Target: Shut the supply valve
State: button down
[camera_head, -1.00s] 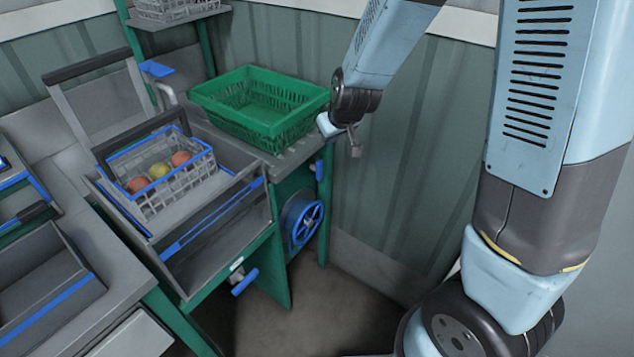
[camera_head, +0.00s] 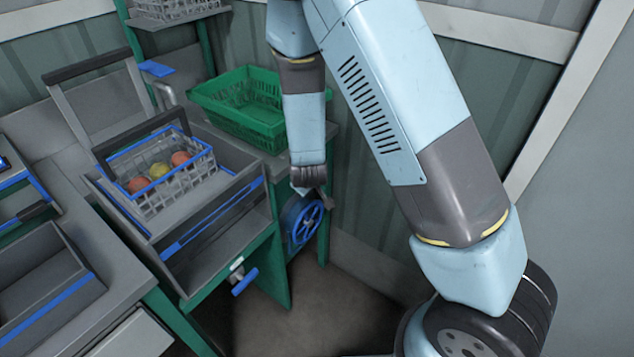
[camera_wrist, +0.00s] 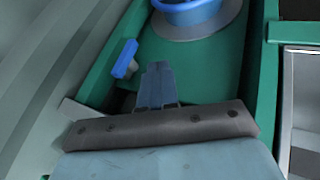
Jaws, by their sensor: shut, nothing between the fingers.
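A blue spoked handwheel (camera_head: 304,222) is mounted on the green side panel of the bench, below the green crate. Its lower rim and round grey base show at the top of the wrist view (camera_wrist: 190,14). A small blue lever handle (camera_wrist: 125,58) sits on the same green panel, left of my fingers in the wrist view; my arm hides it in the head view. Another blue handle (camera_head: 243,281) is on the bench's lower front. Which one is the supply valve is not marked. My gripper (camera_wrist: 157,68) is shut and empty, close to the lever and apart from the wheel.
A green crate (camera_head: 262,132) stands on the bench directly behind my forearm. Corrugated wall lies behind the arm. The floor in front of the bench is clear.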

jog(key=w+d+f, duration=0.2)
jog(key=w+f, duration=0.6)
jog(key=w, duration=0.1)
jog(key=shift+d, duration=0.2)
dwell(0.4)
jog(key=shift+w, duration=0.1)
jog(key=shift+f, duration=0.1)
dwell(0.4)
